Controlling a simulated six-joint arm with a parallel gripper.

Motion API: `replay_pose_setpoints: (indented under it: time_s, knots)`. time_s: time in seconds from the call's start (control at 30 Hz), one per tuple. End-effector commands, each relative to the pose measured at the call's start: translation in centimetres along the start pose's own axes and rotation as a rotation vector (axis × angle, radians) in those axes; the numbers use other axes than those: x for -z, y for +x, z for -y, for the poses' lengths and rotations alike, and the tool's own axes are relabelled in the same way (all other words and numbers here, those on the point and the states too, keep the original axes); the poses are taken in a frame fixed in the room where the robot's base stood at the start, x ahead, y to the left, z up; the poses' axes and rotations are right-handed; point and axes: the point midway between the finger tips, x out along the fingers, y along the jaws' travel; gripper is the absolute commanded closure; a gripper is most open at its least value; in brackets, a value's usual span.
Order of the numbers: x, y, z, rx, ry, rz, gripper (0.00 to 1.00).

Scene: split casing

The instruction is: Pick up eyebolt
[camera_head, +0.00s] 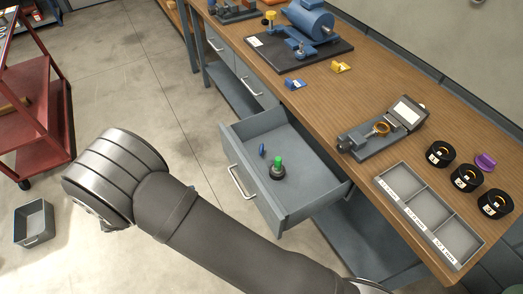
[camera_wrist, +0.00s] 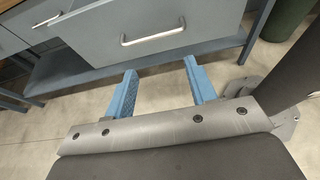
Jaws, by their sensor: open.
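No eyebolt can be told for sure in either view. In the head view, a small blue part (camera_head: 262,150) and a dark round part with a green top (camera_head: 277,167) are in the open drawer (camera_head: 239,152). A gold ring (camera_head: 381,129) sits on a grey fixture on the bench; I cannot tell if it belongs to an eyebolt. My gripper (camera_wrist: 160,66) shows in the wrist view with its two blue fingers apart and nothing between them. It points toward a grey drawer front with a handle (camera_wrist: 153,32). My fingers do not show in the head view.
The wooden bench (camera_head: 360,92) carries a blue motor-like casing (camera_head: 307,22), small blue (camera_head: 294,83) and yellow (camera_head: 341,66) parts, a three-compartment tray (camera_head: 408,222), several black rings and a purple part (camera_head: 485,162). A red cart (camera_head: 32,120) and grey bin (camera_head: 34,224) stand left. Floor between is clear.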

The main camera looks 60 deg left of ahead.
Motion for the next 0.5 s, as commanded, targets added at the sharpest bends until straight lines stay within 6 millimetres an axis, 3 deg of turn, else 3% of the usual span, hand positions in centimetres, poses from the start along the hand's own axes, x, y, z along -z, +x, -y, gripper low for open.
replay_pose_setpoints:
  time_s: [0.37,0.5]
  knots:
    - [-10.0,-4.1,0.0,-0.002,0.005,-0.003,0.49]
    - [-10.1,-1.4,-2.6,0.125,0.092,-0.078,0.49]
